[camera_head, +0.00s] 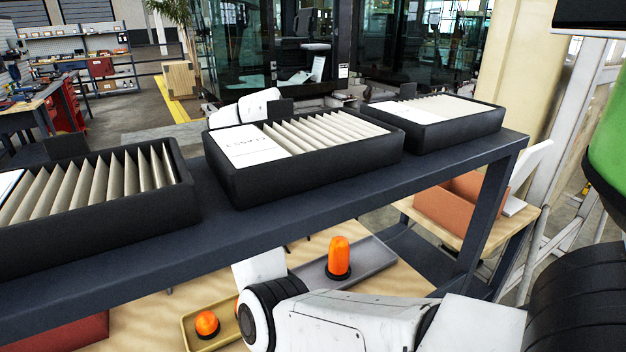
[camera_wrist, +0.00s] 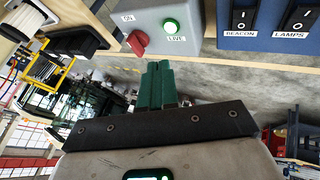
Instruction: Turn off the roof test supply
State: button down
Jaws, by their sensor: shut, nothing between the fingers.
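A grey switch box (camera_wrist: 185,12) shows at the top of the wrist view. It carries a red rotary knob (camera_wrist: 138,43) below a label reading ON, and a lit green lamp (camera_wrist: 171,26) above a label reading LIVE. No label naming the box as the roof test supply is readable. My gripper (camera_wrist: 158,66) is shut, its green fingers together and empty. In the picture the fingertips are below the lamp and to the lower right of the knob; I cannot tell the gap in depth. The gripper and box do not show in the head view.
A dark shelf (camera_head: 300,200) holding black filter trays (camera_head: 300,175) crosses above my arm. Orange beacons (camera_head: 339,258) stand in trays on the wooden surface below.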

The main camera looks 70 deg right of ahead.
jog(key=x, duration=0.9)
jog(key=shift+s+f, duration=0.1)
jog(key=shift+s, duration=0.05)
jog(key=d, duration=0.1)
jog(key=s+d, duration=0.1)
jog(key=shift+s+d+f+p, duration=0.25)
jog(key=shift+s+d+p, duration=0.1)
jog(key=shift+s+d, duration=0.4)
jog(key=shift+d, duration=0.1)
jog(key=shift+s+d+p, duration=0.1)
jog(key=shift+s+p, duration=0.05)
jog(key=shift+p, duration=0.2)
